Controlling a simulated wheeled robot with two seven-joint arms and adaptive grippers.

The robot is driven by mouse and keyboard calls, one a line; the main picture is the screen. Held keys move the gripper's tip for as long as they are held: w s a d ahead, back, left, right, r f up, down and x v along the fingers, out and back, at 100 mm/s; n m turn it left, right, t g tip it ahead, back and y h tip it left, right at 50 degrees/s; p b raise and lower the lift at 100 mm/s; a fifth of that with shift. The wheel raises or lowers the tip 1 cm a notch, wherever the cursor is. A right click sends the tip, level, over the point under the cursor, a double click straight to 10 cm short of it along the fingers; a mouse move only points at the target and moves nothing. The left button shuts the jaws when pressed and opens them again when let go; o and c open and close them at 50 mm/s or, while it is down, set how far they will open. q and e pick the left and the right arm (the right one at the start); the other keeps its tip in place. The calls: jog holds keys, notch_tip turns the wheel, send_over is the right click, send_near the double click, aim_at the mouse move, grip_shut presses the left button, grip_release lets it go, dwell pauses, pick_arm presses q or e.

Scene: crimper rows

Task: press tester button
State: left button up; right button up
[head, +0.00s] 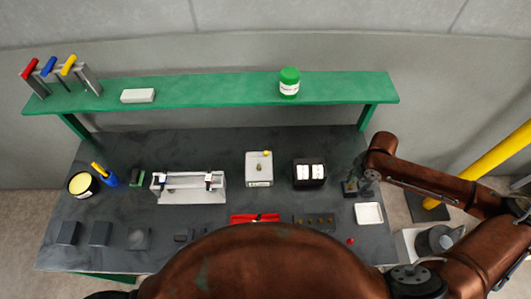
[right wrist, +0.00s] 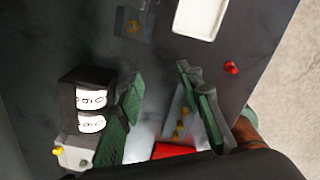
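The tester looks to be the pale box (head: 259,172) at the middle of the bench, with a yellow button (head: 267,154) at its back right corner and a small greenish mark on its face. In the right wrist view, a pale box (right wrist: 75,150) with a yellow button (right wrist: 57,151) shows at the lower left, partly hidden. My right gripper (head: 361,182) is over the right part of the bench, well right of the tester. In its wrist view the green-padded fingers (right wrist: 163,105) stand apart with nothing held between them. My left gripper is not in view.
A black box with two white counters (head: 310,173) stands between the tester and my right gripper. A white tray (head: 369,214) and a red button (head: 351,240) lie at the right. A white fixture (head: 188,188) stands left. A green shelf (head: 215,88) spans the back.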

jog(key=shift+c, duration=0.7)
grip_shut()
dwell(0.9)
